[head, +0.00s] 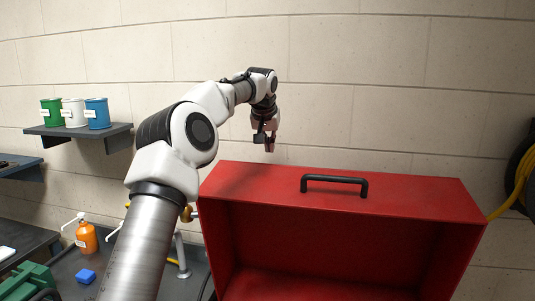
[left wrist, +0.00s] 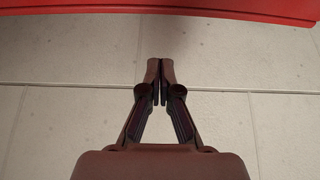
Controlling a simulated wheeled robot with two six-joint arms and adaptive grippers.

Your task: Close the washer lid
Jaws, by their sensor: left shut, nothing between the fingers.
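The washer lid (head: 350,185) is a large red box-shaped cover at the right of the head view. It stands raised, with its hollow inside facing me and a black bar handle (head: 335,179) along its upper panel. My left gripper (head: 268,147) points down just above and behind the lid's upper left edge. Its two fingers are shut with nothing between them, and it appears apart from the lid. In the left wrist view the shut fingertips (left wrist: 160,72) point toward a red edge of the lid (left wrist: 180,9). The washer's basin is not clearly visible. My right gripper is out of view.
A pale block wall (head: 400,60) stands close behind. A shelf (head: 75,131) with green, white and blue cans is at left. An orange bottle (head: 87,238) and a blue block (head: 86,276) stand on the bench. A yellow hose (head: 523,175) hangs at right.

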